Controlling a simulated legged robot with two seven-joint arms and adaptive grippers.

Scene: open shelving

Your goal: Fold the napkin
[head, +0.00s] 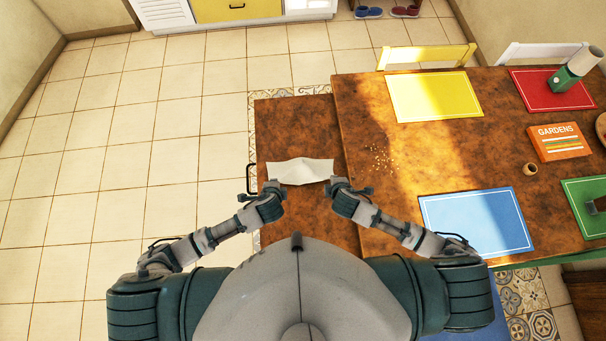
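A white napkin (301,170) is on or just above the narrow brown end section of the table, with a raised ridge near its middle. My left gripper (272,188) is at the napkin's lower left corner. My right gripper (338,184) is at its lower right corner. Both touch or nearly touch the napkin's near edge. The fingers are too small to show whether they are shut on the cloth.
The brown table (430,160) extends right with a yellow placemat (434,97), blue placemat (476,222), red placemat (535,92), an orange book (560,142) and a small cup (530,169). Crumbs (379,160) lie right of the napkin. Tiled floor (150,130) is open at left.

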